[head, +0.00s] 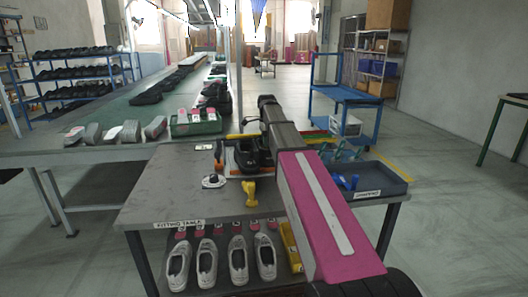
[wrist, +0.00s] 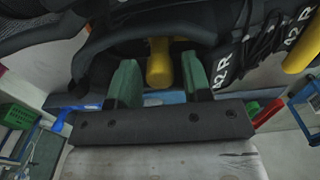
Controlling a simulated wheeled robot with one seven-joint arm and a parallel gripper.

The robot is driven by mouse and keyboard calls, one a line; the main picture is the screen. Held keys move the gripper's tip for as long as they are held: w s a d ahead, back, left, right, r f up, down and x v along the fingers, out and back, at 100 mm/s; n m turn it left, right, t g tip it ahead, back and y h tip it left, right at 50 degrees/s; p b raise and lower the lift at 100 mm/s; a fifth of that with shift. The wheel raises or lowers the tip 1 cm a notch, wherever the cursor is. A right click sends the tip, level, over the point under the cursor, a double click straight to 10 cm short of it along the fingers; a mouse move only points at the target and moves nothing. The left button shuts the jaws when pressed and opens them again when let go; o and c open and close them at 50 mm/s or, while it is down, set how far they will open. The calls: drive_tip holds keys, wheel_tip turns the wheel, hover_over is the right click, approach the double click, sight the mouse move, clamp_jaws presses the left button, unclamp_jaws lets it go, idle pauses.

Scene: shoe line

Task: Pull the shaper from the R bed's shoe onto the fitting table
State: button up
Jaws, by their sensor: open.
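In the wrist view my gripper (wrist: 158,85) is open, its two green fingers on either side of a yellow shaper (wrist: 158,62). Narrow gaps show between the shaper and the fingers. The shaper's end stands in the opening of a black shoe (wrist: 110,42); its far part is hidden. White "R" and size marks show on the dark shoe side at right. In the head view black shoes (head: 250,155) sit on the grey fitting table (head: 165,190). A yellow shaper-like piece (head: 249,192) lies near the table's middle. My arm hides my gripper there.
A dark labelled tray (head: 368,190) with blue pieces is on the table's right. An orange-handled tool (head: 218,155) and a white disc (head: 213,181) lie at left. A green crate (head: 195,127) is behind. The table's left front is clear.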

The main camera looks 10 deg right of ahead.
drive_tip(key=c, duration=0.7)
drive_tip(key=o, duration=0.9)
drive_tip(key=shift+r, duration=0.1)
drive_tip(key=shift+r, duration=4.95)
drive_tip(key=shift+s, duration=0.1)
